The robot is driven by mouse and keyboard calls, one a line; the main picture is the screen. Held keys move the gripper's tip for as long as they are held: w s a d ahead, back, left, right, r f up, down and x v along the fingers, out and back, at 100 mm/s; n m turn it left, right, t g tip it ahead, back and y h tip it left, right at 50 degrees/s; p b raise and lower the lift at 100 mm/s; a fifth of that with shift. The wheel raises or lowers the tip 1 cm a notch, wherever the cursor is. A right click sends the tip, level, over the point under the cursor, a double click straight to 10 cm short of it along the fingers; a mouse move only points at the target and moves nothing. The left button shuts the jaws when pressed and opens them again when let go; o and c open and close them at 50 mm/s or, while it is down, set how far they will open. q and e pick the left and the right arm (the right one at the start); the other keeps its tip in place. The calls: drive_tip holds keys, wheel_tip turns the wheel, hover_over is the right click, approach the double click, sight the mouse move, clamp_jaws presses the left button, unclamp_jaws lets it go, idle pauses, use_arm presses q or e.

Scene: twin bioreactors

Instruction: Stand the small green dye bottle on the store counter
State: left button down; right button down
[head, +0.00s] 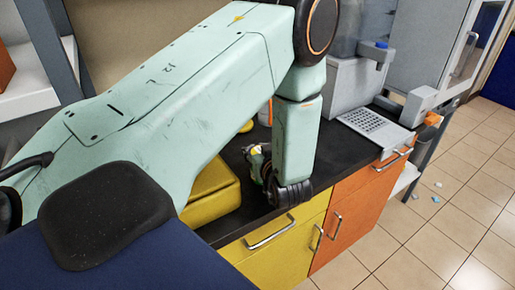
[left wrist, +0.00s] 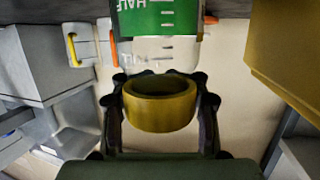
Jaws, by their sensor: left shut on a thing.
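My left gripper (head: 264,172) is low over the dark counter, next to the yellow box. In the left wrist view its fingers (left wrist: 160,108) are shut around a yellow ring-shaped collar (left wrist: 160,105). Directly beyond the collar is a clear bottle with a green label, which I take as the green dye bottle (left wrist: 160,20); its join to the collar is unclear. In the head view a small green and pale patch shows at the gripper, mostly hidden by it. I cannot tell whether the bottle touches the counter (head: 325,150). My right gripper is not in view.
A yellow box (head: 212,190) stands left of the gripper and also shows in the left wrist view (left wrist: 290,50). Pale things with yellow (left wrist: 72,48) and orange (left wrist: 114,44) bands are nearby.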

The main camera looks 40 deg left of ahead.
use_arm(q)
drive_tip(key=c, duration=1.4)
unclamp_jaws()
drive_tip(key=shift+f, duration=0.15)
drive_tip(key=o, duration=0.5)
drive_tip(key=shift+w+a+f, duration=0.1)
drive_tip(key=shift+a+f, duration=0.05)
drive_tip(key=shift+a, duration=0.15)
drive_tip(key=shift+c, duration=0.2)
drive_tip(key=shift+o, duration=1.4)
drive_tip(key=shift+d, duration=0.25)
drive_tip(key=shift+a, duration=0.2)
drive_tip(key=shift+d+r, duration=0.1)
drive_tip(key=shift+r, duration=0.3)
drive_tip(key=p+v, duration=1.1)
drive_tip(key=v, duration=0.1)
